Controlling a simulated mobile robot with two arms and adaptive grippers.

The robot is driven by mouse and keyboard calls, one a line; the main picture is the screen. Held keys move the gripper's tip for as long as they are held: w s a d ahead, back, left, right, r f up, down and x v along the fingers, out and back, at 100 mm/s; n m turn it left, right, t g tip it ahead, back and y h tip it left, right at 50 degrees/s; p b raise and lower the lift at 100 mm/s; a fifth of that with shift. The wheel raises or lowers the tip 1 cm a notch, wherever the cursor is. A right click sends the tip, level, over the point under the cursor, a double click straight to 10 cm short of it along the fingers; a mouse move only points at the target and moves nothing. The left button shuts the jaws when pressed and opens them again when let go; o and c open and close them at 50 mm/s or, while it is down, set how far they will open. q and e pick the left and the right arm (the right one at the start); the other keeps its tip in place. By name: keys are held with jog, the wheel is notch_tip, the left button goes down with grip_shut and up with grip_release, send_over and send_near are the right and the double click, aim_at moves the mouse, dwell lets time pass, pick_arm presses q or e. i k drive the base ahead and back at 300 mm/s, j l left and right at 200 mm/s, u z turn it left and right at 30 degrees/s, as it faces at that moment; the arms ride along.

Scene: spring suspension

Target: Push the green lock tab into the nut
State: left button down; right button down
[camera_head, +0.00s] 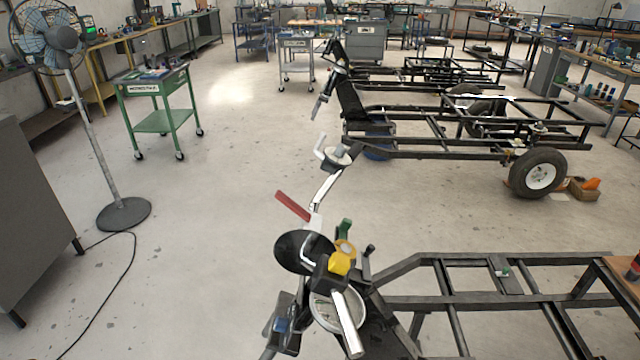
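A small green piece (346,228), which looks like the lock tab, stands upright at the front end of the nearest black frame. Just below it is a yellow part (343,262) with a rounded, ring-like top, possibly the nut. The green piece is close to the yellow part, but I cannot tell whether it is inserted or only beside it. A black disc (296,252) and a metal tube (348,325) crowd this spot. I make out neither of my grippers for certain.
A red-handled lever (292,206) sticks up left of the green piece. The black frame (455,300) extends right, near a wooden surface (622,276). Another wheeled frame (450,145) stands behind. A fan (62,40) and a green cart (160,100) stand left, with open floor between.

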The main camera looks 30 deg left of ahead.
aim_at(345, 225)
jog(key=i+j+z, duration=0.1)
jog(key=j, duration=0.35)
jog(key=i+j, duration=0.1)
jog(key=j, duration=0.3)
jog(key=i+j+z, duration=0.15)
jog(key=j, duration=0.75)
jog(key=i+z, duration=0.05)
